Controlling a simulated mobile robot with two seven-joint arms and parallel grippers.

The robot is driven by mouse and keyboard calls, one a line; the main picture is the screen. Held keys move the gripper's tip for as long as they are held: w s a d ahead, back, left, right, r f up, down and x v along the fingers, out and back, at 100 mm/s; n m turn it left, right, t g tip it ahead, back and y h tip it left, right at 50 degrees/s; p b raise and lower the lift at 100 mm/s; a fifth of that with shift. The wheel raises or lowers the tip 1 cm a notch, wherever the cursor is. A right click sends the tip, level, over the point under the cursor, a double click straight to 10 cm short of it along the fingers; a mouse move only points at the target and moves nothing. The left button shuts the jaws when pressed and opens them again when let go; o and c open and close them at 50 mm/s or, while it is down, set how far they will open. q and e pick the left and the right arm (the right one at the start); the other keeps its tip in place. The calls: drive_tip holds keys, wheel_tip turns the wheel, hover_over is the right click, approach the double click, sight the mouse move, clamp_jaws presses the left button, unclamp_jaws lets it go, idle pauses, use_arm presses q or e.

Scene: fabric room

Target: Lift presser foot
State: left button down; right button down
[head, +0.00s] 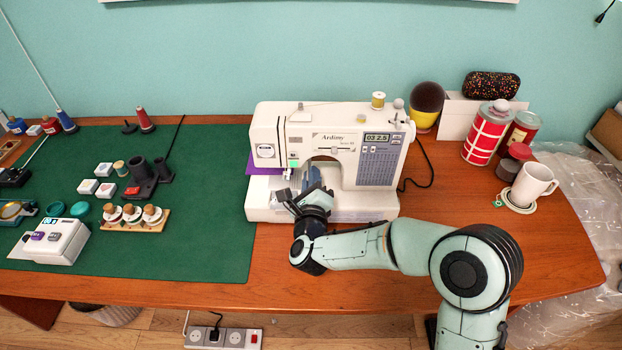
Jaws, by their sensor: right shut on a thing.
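A white sewing machine (330,125) stands on the wooden table at the middle, with a purple piece (247,167) at its left side. My right gripper (290,196) is at the machine's needle area, under the arm of the machine. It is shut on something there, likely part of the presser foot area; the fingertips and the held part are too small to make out. The presser foot and its lever are mostly hidden by the gripper and the machine. My left gripper is not in view.
A green mat (205,235) covers the table's left half, with stamps, spools and a white box (55,240). The wood right of my arm is clear.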

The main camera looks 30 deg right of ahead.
drive_tip(key=shift+s+d+r+n, duration=0.15)
drive_tip(key=shift+r+n, duration=0.25)
drive_tip(key=shift+n, duration=0.7)
drive_tip(key=shift+d+r+n, duration=0.15)
drive_tip(key=shift+r+n, duration=0.3)
drive_tip(key=shift+n, duration=0.75)
drive_tip(key=shift+s+r+n, duration=0.1)
drive_tip(key=shift+r+n, duration=0.2)
drive_tip(key=shift+n, duration=0.4)
drive_tip(key=shift+r+n, duration=0.4)
drive_tip(key=shift+n, duration=0.8)
drive_tip(key=c, duration=1.3)
unclamp_jaws()
drive_tip(key=shift+r, duration=0.1)
drive_tip(key=shift+r, duration=0.1)
